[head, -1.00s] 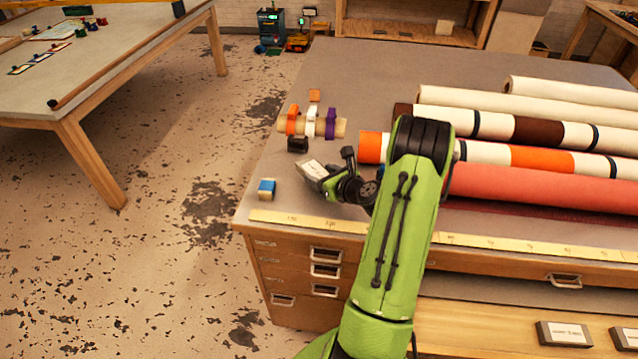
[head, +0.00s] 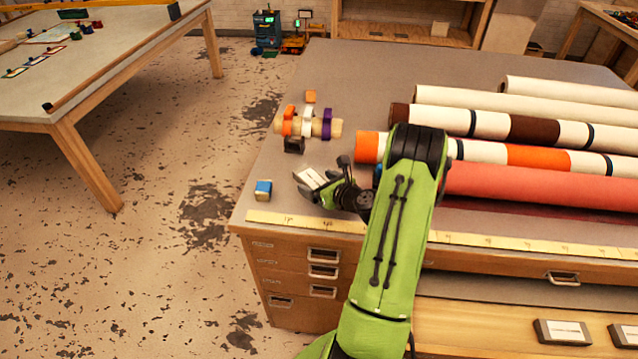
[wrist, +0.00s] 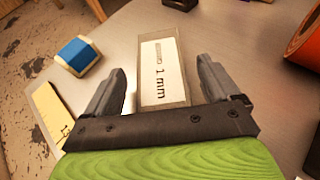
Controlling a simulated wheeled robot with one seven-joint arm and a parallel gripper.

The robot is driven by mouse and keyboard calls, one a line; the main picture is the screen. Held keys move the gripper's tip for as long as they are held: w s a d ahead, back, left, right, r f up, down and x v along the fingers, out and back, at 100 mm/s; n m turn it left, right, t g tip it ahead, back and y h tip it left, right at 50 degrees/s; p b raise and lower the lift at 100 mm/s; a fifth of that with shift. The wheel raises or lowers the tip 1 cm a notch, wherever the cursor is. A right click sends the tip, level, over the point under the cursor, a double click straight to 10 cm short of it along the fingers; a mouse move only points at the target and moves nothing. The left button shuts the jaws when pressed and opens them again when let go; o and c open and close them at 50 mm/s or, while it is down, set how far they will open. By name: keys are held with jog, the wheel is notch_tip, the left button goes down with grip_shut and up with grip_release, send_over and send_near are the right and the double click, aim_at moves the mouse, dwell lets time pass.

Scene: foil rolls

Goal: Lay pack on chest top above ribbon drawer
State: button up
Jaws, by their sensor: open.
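The pack (head: 311,179) is a small pale box with a white label, which reads "1 mm" in the wrist view (wrist: 164,80). It appears to lie flat on the chest top (head: 350,75), near the front left corner, behind the yellow measuring strip. My gripper (head: 324,178) is open and low over the top. In the wrist view its two jaws (wrist: 163,90) stand on either side of the pack, with gaps showing. The chest's small drawers (head: 324,270) are shut below the left front; their labels are too small to read.
A blue and white block (head: 263,190) sits left of the pack. A black item (head: 294,145) and a rack of coloured ribbon rolls (head: 308,124) stand behind it. Large rolls (head: 540,185) fill the right side. The yellow measuring strip (head: 300,222) runs along the front edge.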

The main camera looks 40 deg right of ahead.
jog(key=v, duration=1.1)
jog(key=shift+s+r, duration=0.1)
jog(key=shift+s, duration=0.1)
jog(key=shift+a+r, duration=0.2)
jog(key=shift+a, duration=0.1)
jog(key=w+a+r+n+g+y, duration=0.2)
jog(key=a+r+n+g+y, duration=0.1)
jog(key=a+n, duration=0.6)
jog(key=w+a+r+n+g+y, duration=0.2)
jog(key=a+r+n, duration=0.1)
jog(key=a+n, duration=0.6)
jog(key=s+a+r+n+g+h, duration=0.1)
jog(key=s+a+r+n, duration=0.3)
jog(key=s+n, duration=0.4)
jog(key=s+a+r+n+g+h, duration=0.1)
jog(key=s+a+r+n+h, duration=0.1)
jog(key=s+a+r+n, duration=0.3)
jog(key=s+a+n, duration=0.1)
jog(key=s+n, duration=0.2)
jog(key=n, duration=0.3)
jog(key=shift+a+g, duration=0.4)
jog(key=shift+s, duration=0.1)
